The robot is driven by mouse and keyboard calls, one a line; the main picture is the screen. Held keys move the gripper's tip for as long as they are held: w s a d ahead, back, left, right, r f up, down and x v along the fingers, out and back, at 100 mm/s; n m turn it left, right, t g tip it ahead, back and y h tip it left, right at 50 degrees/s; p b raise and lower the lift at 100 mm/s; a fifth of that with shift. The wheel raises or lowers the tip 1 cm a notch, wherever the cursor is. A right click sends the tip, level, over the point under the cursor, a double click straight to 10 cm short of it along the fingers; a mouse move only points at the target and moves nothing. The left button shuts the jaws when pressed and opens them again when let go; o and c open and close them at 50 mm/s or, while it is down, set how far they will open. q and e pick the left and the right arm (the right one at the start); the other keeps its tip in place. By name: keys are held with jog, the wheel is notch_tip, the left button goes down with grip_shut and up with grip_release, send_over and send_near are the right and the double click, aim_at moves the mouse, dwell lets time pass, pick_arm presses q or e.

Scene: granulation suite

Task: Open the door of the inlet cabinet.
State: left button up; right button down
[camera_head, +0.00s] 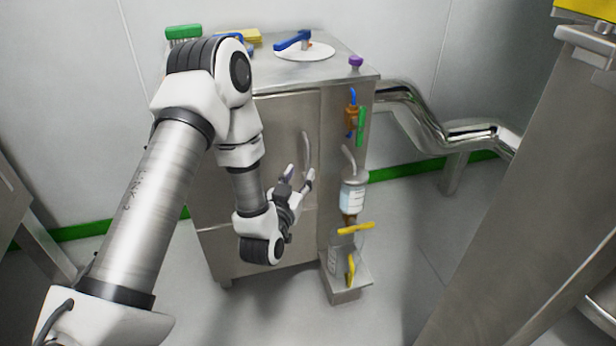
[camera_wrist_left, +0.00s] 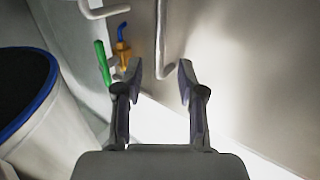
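The steel inlet cabinet (camera_head: 340,75) stands against the back wall in the head view. Its front door (camera_head: 275,115) looks shut, and a curved vertical bar handle (camera_head: 306,148) is near the door's right edge. My left arm covers part of the door. My left gripper (camera_head: 298,176) is open in front of the door, by the handle's lower end. In the left wrist view, the handle (camera_wrist_left: 161,40) runs down toward the gap between the open fingertips (camera_wrist_left: 160,70). I see no contact with it. My right gripper is not in view.
Right of the door are an orange-and-blue valve (camera_head: 351,118), a labelled bottle (camera_head: 352,195) and a yellow-handled fitting (camera_head: 355,229). A steel duct (camera_head: 425,125) runs right. A large steel body (camera_head: 530,170) stands at right. Floor between (camera_head: 410,240) is clear.

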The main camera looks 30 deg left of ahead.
aim_at(307, 161)
pick_arm(q)
jog(key=b+x, duration=0.1)
jog(key=x, duration=0.6)
grip_shut()
